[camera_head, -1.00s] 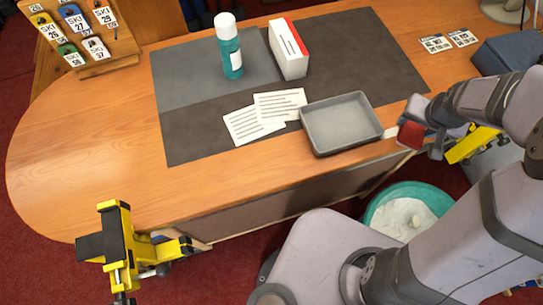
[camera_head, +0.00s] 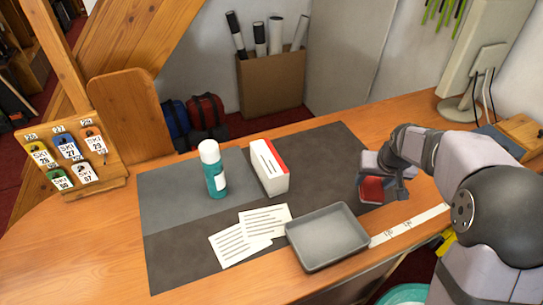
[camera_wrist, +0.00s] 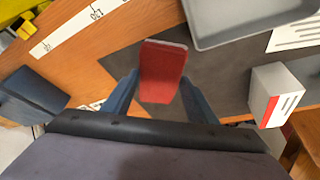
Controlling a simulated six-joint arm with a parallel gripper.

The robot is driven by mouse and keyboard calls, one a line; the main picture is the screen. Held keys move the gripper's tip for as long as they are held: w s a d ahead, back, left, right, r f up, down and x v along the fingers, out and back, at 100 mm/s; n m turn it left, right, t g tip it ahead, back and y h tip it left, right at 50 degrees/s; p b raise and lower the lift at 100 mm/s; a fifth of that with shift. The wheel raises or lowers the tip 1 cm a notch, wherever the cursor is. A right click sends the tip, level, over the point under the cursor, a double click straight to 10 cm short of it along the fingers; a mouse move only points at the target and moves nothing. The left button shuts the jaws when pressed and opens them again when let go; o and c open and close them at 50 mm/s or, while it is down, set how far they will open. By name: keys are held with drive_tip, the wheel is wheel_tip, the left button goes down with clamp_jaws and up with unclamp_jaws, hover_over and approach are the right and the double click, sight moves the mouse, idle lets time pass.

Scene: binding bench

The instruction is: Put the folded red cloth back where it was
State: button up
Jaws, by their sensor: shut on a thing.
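The folded red cloth (camera_head: 371,189) is held in my gripper (camera_head: 383,180), over the right edge of the dark mat (camera_head: 330,150) in the head view. In the wrist view the red cloth (camera_wrist: 163,72) sticks out flat between the two blue-grey fingers of my gripper (camera_wrist: 158,90), which are shut on it. I cannot tell whether the cloth touches the surface below. The grey tray (camera_head: 327,238) stands to the left and nearer the front edge. It shows at the top of the wrist view (camera_wrist: 225,20).
A white-and-red box (camera_head: 269,168) and a teal bottle (camera_head: 214,170) stand on the mat, with printed cards (camera_head: 240,240) nearer the front. A marked white strip (camera_head: 408,225) lies right of the tray. A blue box (camera_wrist: 32,92) stands at the wrist view's left. A monitor (camera_head: 475,60) stands behind.

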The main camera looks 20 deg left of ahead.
drive_tip(key=w+a+r+n+y, duration=0.1)
drive_tip(key=w+a+r+n, duration=0.15)
drive_tip(key=a, duration=0.55)
drive_tip(key=w+a+r+n, duration=0.1)
drive_tip(key=w+a+r, duration=0.15)
drive_tip(key=a, duration=0.65)
drive_tip(key=s+a+r+n+g+y+p, duration=0.1)
drive_tip(key=s+a+r, duration=0.15)
drive_tip(key=a, duration=0.45)
drive_tip(key=s+a+r+n+p, duration=0.1)
drive_tip(key=s+a+r+n, duration=0.15)
drive_tip(key=a, duration=0.45)
drive_tip(key=shift+m, duration=0.3)
drive_tip(key=shift+w+f+p, duration=0.15)
drive_tip(key=shift+f+p, duration=0.1)
drive_tip(key=shift+f, duration=1.4)
drive_tip(key=shift+w+f+p, duration=0.2)
drive_tip(key=shift+f+p, duration=0.05)
drive_tip(key=shift+f, duration=1.35)
drive_tip(key=shift+w+f+p, duration=0.15)
drive_tip(key=shift+f+p, duration=0.1)
drive_tip(key=shift+f, duration=1.4)
drive_tip(key=shift+f, duration=0.15)
drive_tip(key=o, duration=1)
drive_tip(key=b+v, duration=0.4)
drive_tip(key=v, duration=0.8)
drive_tip(key=shift+w, duration=0.1)
